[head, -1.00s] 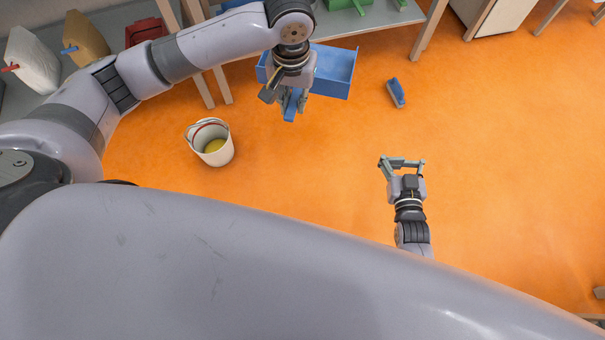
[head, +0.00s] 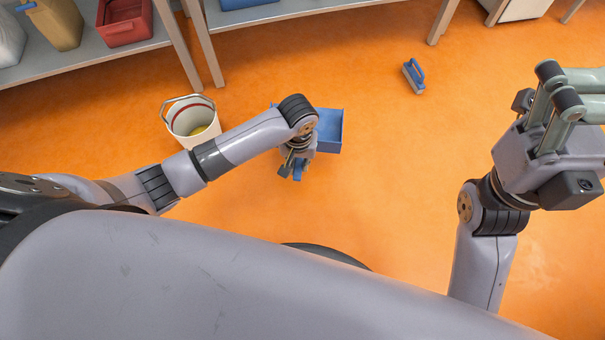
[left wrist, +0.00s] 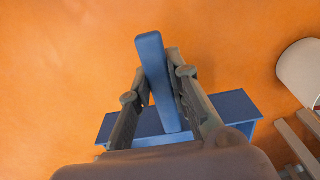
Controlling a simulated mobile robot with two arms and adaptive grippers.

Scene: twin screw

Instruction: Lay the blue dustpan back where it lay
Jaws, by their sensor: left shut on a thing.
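The blue dustpan (head: 330,131) hangs at my left gripper (head: 297,171), mostly behind the wrist in the head view, with its open pan to the right. In the left wrist view, the fingers are shut on the dustpan's upright blue handle (left wrist: 153,75), and the wide pan edge (left wrist: 236,107) shows beyond them. Whether the pan touches the floor I cannot tell. My right gripper (head: 570,100) is raised near the camera at the right edge. Its fingertips run out of the picture.
A blue hand brush (head: 414,76) lies on the orange floor at upper right. A white bucket (head: 188,121) stands left of the dustpan. A shelf (head: 92,58) with a red bin (head: 125,22) and a tan jug (head: 55,24) is at the upper left. The middle floor is clear.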

